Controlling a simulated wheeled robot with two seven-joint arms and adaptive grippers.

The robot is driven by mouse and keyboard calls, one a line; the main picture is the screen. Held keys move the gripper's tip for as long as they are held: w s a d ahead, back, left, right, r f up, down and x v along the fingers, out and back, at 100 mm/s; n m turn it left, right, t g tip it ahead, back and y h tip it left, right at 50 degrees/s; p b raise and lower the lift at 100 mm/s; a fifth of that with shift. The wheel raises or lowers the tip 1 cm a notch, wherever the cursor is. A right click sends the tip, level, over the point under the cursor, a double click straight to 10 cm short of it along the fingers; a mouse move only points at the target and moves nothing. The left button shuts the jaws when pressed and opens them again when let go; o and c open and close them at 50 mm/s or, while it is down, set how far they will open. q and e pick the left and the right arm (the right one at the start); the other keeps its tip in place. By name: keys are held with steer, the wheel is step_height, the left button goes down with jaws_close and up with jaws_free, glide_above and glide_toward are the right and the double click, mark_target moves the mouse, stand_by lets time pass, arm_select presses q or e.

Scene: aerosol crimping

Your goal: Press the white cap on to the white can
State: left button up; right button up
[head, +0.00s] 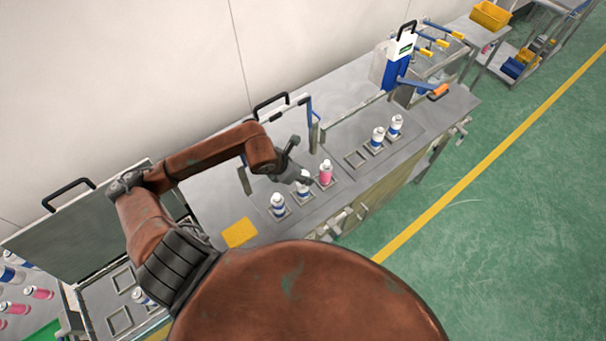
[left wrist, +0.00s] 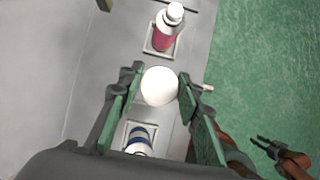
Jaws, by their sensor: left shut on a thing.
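My left gripper (head: 304,180) reaches down over the middle one of three cans in a row on the bench. In the left wrist view the left gripper (left wrist: 157,90) has its two fingers on either side of a round white cap (left wrist: 159,86) and is shut on it. The white can (head: 303,190), with a blue band, stands upright under the gripper in the head view; the gripper partly covers it. Whether cap and can touch is hidden. My right gripper (left wrist: 272,150) is small at the lower right of the left wrist view, its fingers apart, empty.
A pink can (head: 325,174) and a blue-banded white can (head: 278,205) stand on either side in square holders. Two more white cans (head: 377,140) stand further right. A yellow plate (head: 239,233) lies to the left. A blue and white press (head: 396,66) with an orange handle stands behind right.

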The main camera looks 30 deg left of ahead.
arm_select(q)
steer(key=shift+b, duration=0.3)
stand_by(0.5)
steer(key=o, duration=0.8)
steer(key=shift+o, duration=0.2)
steer(key=o, duration=0.5)
steer(key=shift+r, duration=0.1)
